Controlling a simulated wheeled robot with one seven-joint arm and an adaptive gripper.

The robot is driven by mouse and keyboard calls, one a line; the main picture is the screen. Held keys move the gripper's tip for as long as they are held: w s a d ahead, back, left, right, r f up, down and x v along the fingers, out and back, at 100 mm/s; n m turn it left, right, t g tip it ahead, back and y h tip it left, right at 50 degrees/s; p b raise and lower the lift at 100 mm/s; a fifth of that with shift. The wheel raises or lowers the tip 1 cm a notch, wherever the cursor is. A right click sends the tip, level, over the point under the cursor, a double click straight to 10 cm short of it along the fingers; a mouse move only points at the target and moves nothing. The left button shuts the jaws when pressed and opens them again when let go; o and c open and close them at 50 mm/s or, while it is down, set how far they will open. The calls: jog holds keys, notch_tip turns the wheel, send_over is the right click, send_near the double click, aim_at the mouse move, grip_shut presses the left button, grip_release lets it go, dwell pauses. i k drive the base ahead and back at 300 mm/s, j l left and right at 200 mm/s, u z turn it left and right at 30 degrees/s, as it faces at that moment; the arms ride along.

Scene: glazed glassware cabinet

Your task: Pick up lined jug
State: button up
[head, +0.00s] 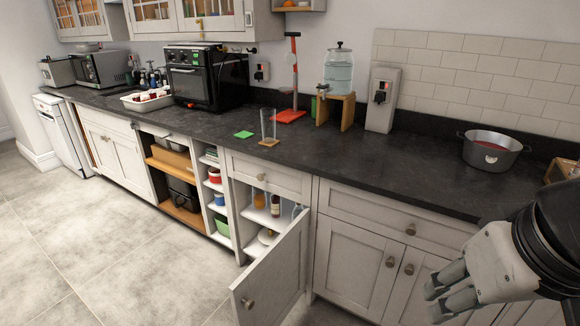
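I cannot tell for certain which thing is the lined jug. A tall clear glass vessel (268,124) stands upright on a small wooden coaster (269,142) on the dark countertop, near the middle. Another clear glass piece (296,211) shows partly inside the open lower cabinet, beside a dark bottle (275,205) and an orange item (259,199); the open door (272,275) hides part of that inside. My gripper (440,298) is at the lower right, in front of the closed cabinets and well apart from both glass pieces. Its fingers hold nothing that I can see.
The open door juts into the floor space. A water dispenser (338,72) on a wooden stand (347,111), a red-based stand (288,116) and a green card (243,134) are on the counter. A grey pot (491,152) stands at right. The floor at left is clear.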

aim_at(259, 201)
jog(key=i+j+z, duration=0.25)
jog(key=j, duration=0.25)
jog(key=j+z, duration=0.25)
jog(key=j, duration=0.2)
jog(key=i+j+z, duration=0.1)
jog(key=j+z, duration=0.2)
jog(key=j, duration=0.25)
jog(key=j+z, duration=0.25)
jog(key=j, duration=3.75)
